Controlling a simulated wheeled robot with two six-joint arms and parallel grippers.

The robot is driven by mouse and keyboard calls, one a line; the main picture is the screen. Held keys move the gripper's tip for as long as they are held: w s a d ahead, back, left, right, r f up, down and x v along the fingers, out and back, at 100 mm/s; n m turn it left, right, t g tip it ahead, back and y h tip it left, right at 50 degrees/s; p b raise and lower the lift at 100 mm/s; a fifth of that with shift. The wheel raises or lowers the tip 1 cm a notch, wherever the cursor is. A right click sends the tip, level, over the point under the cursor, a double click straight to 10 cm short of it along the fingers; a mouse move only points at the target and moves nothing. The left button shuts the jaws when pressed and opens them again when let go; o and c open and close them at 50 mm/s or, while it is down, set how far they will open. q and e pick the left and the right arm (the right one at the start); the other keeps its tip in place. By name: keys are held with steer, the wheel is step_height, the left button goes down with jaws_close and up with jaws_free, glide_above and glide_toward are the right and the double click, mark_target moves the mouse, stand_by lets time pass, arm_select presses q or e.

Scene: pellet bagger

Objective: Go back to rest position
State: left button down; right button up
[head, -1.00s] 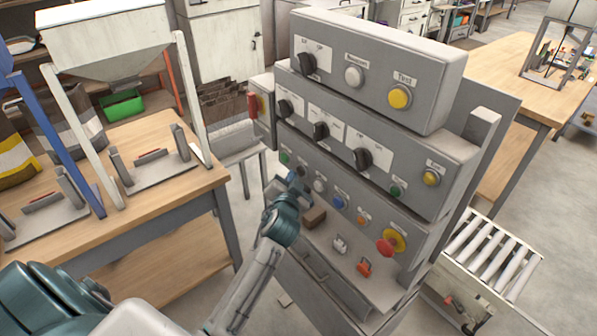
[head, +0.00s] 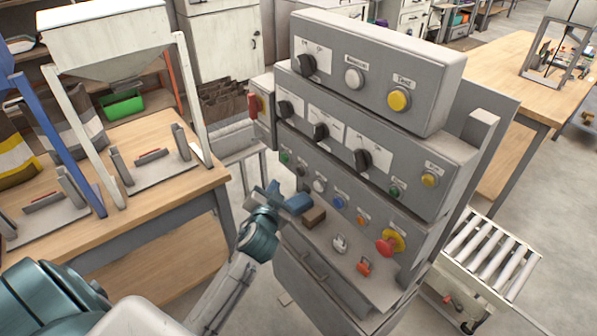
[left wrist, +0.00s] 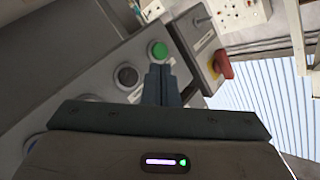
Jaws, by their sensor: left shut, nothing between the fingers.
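My left gripper (head: 292,202) is in front of the lower left part of the grey control panel (head: 385,80), near its lowest button row. Its blue fingers are shut with nothing between them. In the left wrist view the closed fingers (left wrist: 162,84) point at the panel, just below a green button (left wrist: 157,50) and beside a dark round button (left wrist: 126,77). I cannot tell from this view whether they touch the panel. My right gripper is not in view.
A red emergency knob (head: 387,246) sits at the panel's lower right. A wooden workbench (head: 165,210) with a white hopper (head: 108,40) stands to the left. A roller conveyor (head: 490,255) is at the right. Open floor lies between the bench and the panel.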

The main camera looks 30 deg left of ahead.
arm_select(q)
steer(key=shift+s+a, duration=0.15)
steer(key=shift+s, duration=0.25)
steer(key=s+f+g+h, duration=0.1)
steer(key=s+f+g, duration=0.1)
steer(key=f, duration=1.1)
steer(key=s+f+g+h, duration=0.2)
steer(key=f, duration=1)
steer(key=s+d+f+g+b, duration=0.1)
steer(key=s+f+g, duration=0.1)
steer(key=s+f, duration=0.45)
steer(key=s+f+g, duration=0.1)
steer(key=s+f, duration=0.2)
steer(key=f, duration=0.7)
steer(key=s+d+f+g+h, duration=0.1)
steer(key=s+f+g, duration=0.1)
steer(key=s+f, duration=0.4)
steer(key=s+d+f+n+g, duration=0.1)
steer(key=s+f, duration=0.6)
steer(key=s, duration=0.9)
steer(key=s+d+f+n+g+h, duration=0.1)
steer(key=s+d+f+g, duration=0.1)
steer(key=s+f, duration=0.5)
steer(key=s+g, duration=0.1)
steer(key=s, duration=0.4)
steer(key=shift+d+f+g+h+b, duration=0.15)
steer(key=shift+f+g+h+b, duration=0.15)
steer(key=shift+g+b, duration=0.1)
steer(key=shift+w, duration=0.1)
